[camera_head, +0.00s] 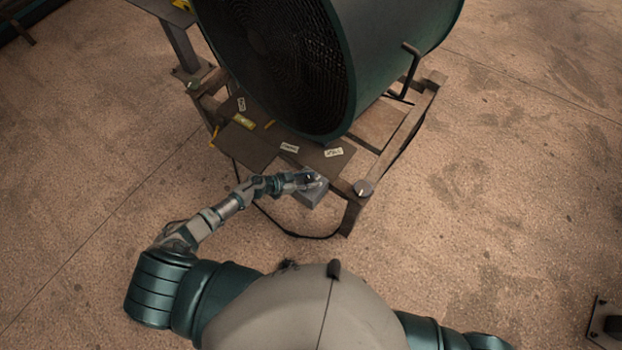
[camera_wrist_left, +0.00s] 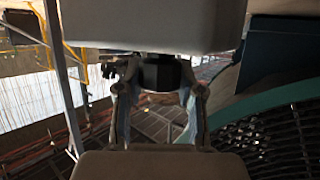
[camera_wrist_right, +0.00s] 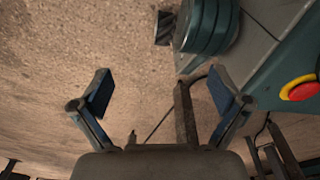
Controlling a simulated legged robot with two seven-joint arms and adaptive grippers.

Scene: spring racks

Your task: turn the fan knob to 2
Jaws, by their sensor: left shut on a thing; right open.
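The big dark green drum fan (camera_head: 300,70) stands on a low frame cart. A small grey box (camera_head: 312,197) sits at the cart's front edge. My left gripper (camera_head: 314,181) reaches in from the left and is at the top of this box. In the left wrist view its fingers (camera_wrist_left: 160,88) are shut on a dark, blocky knob (camera_wrist_left: 160,72). In the head view the gripper hides the knob, so its setting cannot be read. My right gripper (camera_wrist_right: 160,92) is open and empty in the right wrist view, over the floor.
The cart frame (camera_head: 410,122) carries small white labels (camera_head: 334,152) and a yellow one (camera_head: 243,121). A round pale cap (camera_head: 363,188) is at its front right corner. A black cable (camera_head: 285,229) loops below the cart.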

